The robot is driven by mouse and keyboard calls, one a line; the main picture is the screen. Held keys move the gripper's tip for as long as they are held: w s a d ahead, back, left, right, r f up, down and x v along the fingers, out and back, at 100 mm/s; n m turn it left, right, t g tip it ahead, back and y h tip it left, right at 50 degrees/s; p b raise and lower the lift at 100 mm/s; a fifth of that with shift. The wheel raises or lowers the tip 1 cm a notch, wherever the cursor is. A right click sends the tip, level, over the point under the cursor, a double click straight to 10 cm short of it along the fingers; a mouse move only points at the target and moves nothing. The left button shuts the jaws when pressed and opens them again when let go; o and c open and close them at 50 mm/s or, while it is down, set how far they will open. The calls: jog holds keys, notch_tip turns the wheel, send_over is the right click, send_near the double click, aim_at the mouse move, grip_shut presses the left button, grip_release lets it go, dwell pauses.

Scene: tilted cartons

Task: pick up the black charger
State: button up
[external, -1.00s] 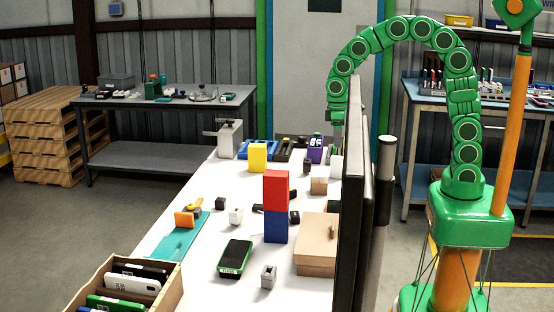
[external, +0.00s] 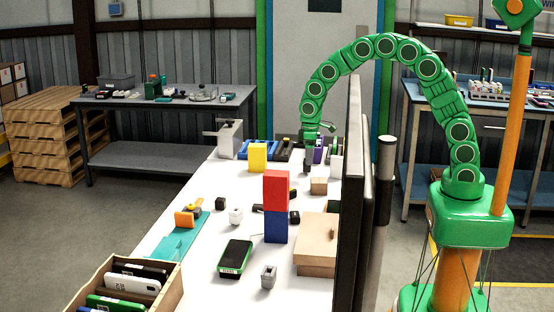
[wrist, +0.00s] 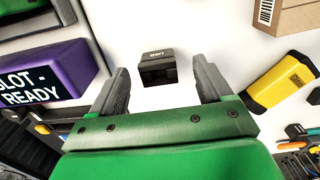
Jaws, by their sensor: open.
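The black charger (wrist: 158,67), a small dark block with USB lettering, lies on the white table in the wrist view. My gripper (wrist: 160,72) is open, with one finger on each side of the charger and white table showing between them and it. Whether the fingertips are down at its height I cannot tell. In the external view my gripper (external: 308,162) points down over the far part of the table and hides the spot where the charger stands.
A purple SLOT-READY box (wrist: 45,75) is close on the left in the wrist view. A yellow device (wrist: 279,82) and a cardboard box (wrist: 285,14) are on the right. A red block (external: 276,190) on a blue block (external: 276,227) and a dark upright panel (external: 352,200) stand nearer the external camera.

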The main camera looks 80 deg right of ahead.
aim_at(307, 167)
jog(key=shift+w+d+f, duration=0.1)
jog(key=shift+w+f, duration=0.05)
jog(key=shift+f, duration=0.75)
jog(key=shift+w+f, duration=0.2)
jog(key=shift+f, duration=0.75)
jog(key=shift+w+d+f, duration=0.1)
jog(key=shift+w+f, duration=0.05)
jog(key=shift+f, duration=0.75)
jog(key=c, duration=1.1)
jog(key=shift+o, duration=0.2)
jog(key=shift+r, duration=0.1)
